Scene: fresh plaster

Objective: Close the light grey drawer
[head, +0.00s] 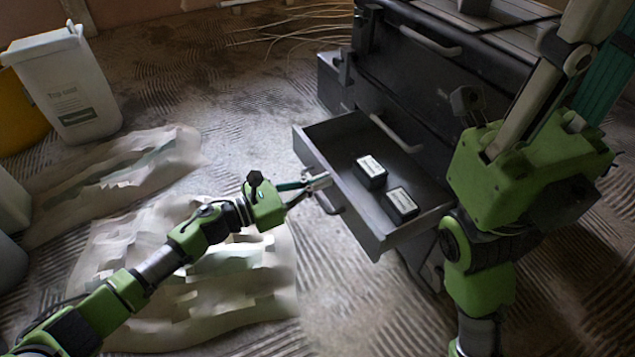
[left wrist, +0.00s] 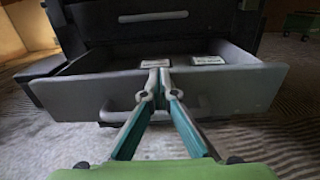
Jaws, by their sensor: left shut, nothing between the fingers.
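The light grey drawer (head: 340,190) stands pulled out of a dark cabinet (head: 430,90) in the head view. Two small dark boxes with white labels, a farther one (head: 371,172) and a nearer one (head: 401,205), lie inside it. My left gripper (head: 322,181) is shut and empty, its fingertips at the drawer front by the handle (head: 330,199). In the left wrist view the shut fingers (left wrist: 156,75) overlap the middle of the drawer front (left wrist: 245,88); I cannot tell whether they touch it. My right gripper is not clearly seen in either view.
A white tub (head: 68,85) and a yellow container (head: 20,115) stand at the left. Crumpled pale sheeting (head: 120,185) lies on the ridged floor. Thin rods (head: 300,28) lie behind. Bare floor (head: 350,300) is free in front of the drawer.

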